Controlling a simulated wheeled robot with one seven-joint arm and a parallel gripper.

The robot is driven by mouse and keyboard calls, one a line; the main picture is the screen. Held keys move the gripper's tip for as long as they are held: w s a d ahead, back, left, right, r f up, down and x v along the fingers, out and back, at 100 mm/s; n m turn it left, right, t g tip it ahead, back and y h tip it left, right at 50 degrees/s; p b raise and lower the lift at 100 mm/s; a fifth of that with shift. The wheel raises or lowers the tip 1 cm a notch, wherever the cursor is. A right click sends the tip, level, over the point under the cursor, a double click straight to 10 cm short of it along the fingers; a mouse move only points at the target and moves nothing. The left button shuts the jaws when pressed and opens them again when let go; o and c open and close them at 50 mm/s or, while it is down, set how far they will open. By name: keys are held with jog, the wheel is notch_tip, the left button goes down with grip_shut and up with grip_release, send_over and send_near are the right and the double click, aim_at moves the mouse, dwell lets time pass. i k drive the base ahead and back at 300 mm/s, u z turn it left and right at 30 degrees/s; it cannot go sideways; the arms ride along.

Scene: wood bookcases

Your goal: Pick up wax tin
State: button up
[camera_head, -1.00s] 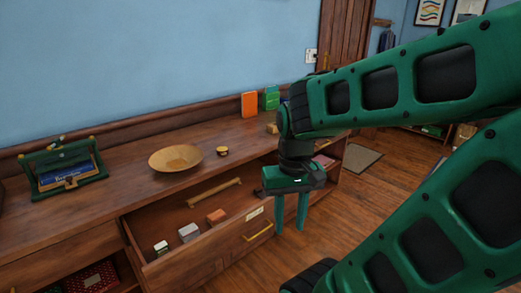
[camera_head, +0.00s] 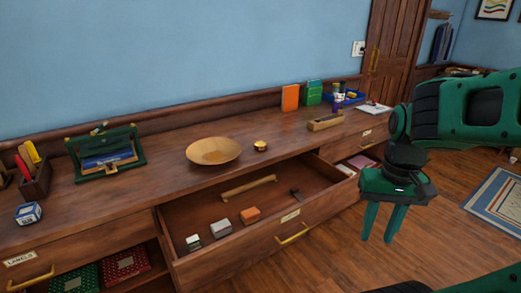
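A small round dark tin with a gold top (camera_head: 260,146) stands on the wooden cabinet top, just right of a shallow wooden bowl (camera_head: 213,151). It looks like the wax tin, but I cannot read a label. My gripper (camera_head: 379,239) hangs at the right, fingers pointing down, in front of the cabinet and well away from the tin. Its two fingers are apart with nothing between them.
An open drawer (camera_head: 290,217) juts out below the tin, holding small boxes (camera_head: 221,228) and a wooden bar (camera_head: 249,188). A wooden tray (camera_head: 325,122), books (camera_head: 290,98) and a blue bin (camera_head: 346,97) stand right. A green rack (camera_head: 105,152) stands left.

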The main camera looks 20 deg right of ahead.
aim_at(259, 145)
jog(key=z, duration=0.05)
jog(key=i, duration=1)
jog(key=u, duration=0.1)
